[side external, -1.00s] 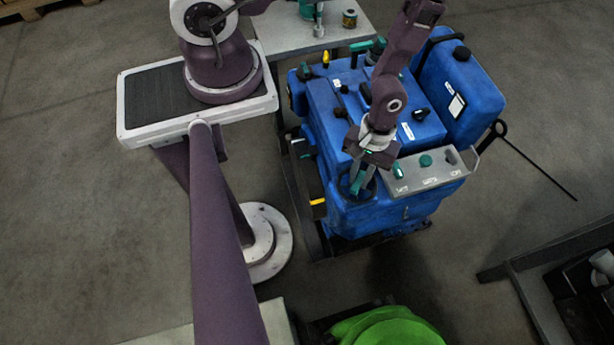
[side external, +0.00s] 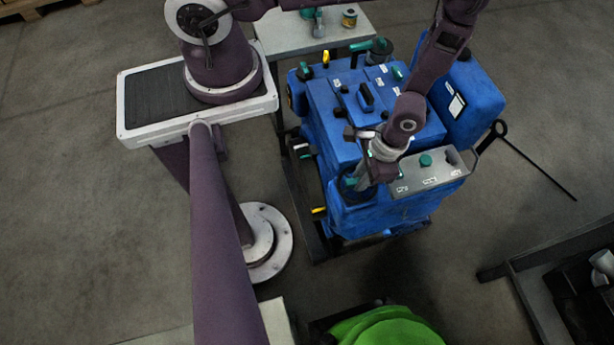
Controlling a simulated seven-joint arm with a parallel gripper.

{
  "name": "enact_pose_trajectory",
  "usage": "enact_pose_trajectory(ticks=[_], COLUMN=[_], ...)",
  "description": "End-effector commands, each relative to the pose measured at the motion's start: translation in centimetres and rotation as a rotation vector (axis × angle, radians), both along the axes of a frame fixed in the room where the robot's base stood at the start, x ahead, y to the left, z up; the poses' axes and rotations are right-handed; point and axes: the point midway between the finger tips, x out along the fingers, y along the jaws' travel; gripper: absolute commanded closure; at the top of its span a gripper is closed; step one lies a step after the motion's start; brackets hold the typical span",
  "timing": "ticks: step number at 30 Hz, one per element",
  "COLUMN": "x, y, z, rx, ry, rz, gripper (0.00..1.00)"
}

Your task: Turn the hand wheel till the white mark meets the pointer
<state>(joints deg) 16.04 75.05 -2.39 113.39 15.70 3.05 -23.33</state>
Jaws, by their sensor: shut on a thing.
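The blue engine (side external: 385,212) stands at the middle right. A dark round fitting (side external: 347,184), which looks like the hand wheel, is on its near top corner. My gripper (side external: 362,184) points down there and is shut on it, covering much of it. The exact grip on rim or knob is too small to tell. I cannot make out the white mark or the pointer. A yellow-marked part (side external: 319,211) shows low on the engine's left side.
A grey panel (side external: 430,172) with a green knob is close right of my gripper. A blue tank (side external: 468,92) stands behind it. A grey table (side external: 290,38) holds small items at the back. A green object (side external: 390,328) is at the front.

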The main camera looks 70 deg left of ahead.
Motion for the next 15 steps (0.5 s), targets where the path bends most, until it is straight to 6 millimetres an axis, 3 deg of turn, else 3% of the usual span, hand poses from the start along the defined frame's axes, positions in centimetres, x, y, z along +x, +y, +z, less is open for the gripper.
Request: enact_pose_trajectory(ticks=[2,7,14,15], x=[-0.04,-0.18,-0.21,-0.28], y=[-0.1,-0.41,-0.37,-0.46], z=[0.02,0.01,0.01,0.01], rx=[-0.001,0.0,-0.001,-0.001], ry=[0.0,0.0,0.001,0.001], rz=[-0.015,-0.449,-0.49,-0.564], gripper=[1.0,1.0,1.0,1.0])
